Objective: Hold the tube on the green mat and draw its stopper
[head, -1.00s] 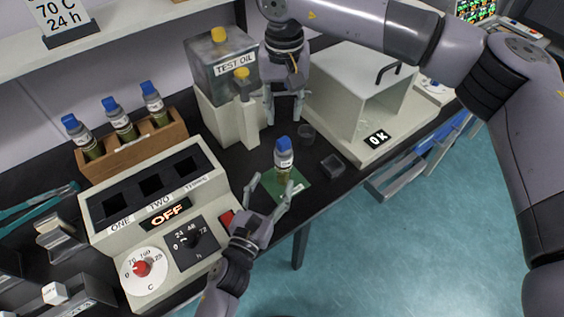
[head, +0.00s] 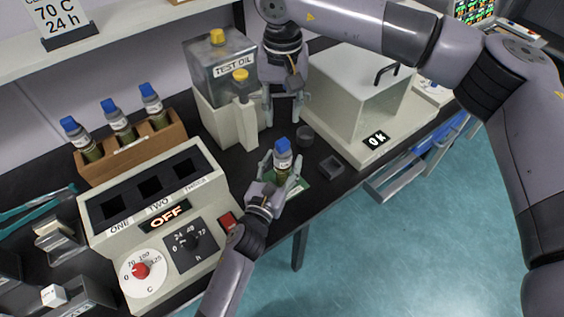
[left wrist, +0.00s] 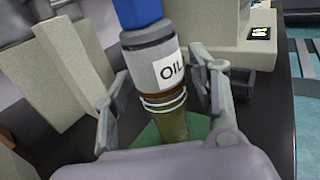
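The tube (head: 283,163) stands upright on the green mat (head: 300,186), with a blue stopper (head: 282,144) on top. In the left wrist view the tube (left wrist: 160,75) shows a label reading "OIL", and the stopper (left wrist: 138,12) is cut by the top edge. My left gripper (head: 282,160) is open, with one finger on each side of the tube; small gaps seem to show between the fingers and the tube. My right gripper (head: 283,118) is open and empty, pointing down, just behind the tube and above it.
A test oil dispenser (head: 222,75) stands behind, left of my right gripper.

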